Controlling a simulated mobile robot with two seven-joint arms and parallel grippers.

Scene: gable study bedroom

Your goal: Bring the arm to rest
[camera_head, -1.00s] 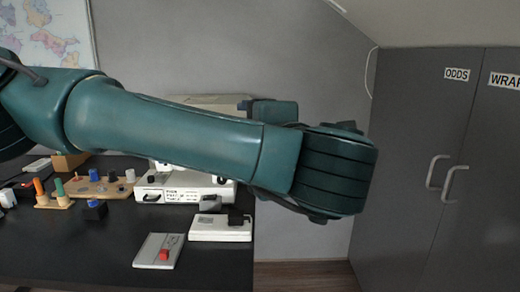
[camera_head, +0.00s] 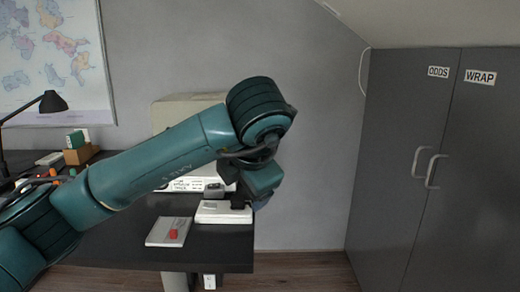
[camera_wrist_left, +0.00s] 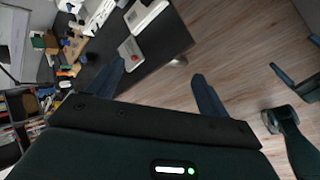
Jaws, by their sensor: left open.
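My left arm reaches in from the left in the head view and bends down at the wrist. My left gripper (camera_head: 262,201) hangs in front of the desk's right end, partly hidden by its own wrist. In the left wrist view its two blue fingers are spread with nothing between them, above the wooden floor (camera_wrist_left: 185,90) beside the desk edge. Blue finger-like parts and a teal link show at the right edge of the wrist view. They look like my right arm, but its jaw state is unclear.
The black desk (camera_head: 120,245) holds a grey board with a red knob (camera_head: 172,234), a white device (camera_head: 222,216) and a lamp (camera_head: 52,102). Grey cupboards (camera_head: 395,150) marked ODDS and WRAP stand right. Floor between desk and cupboards is clear.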

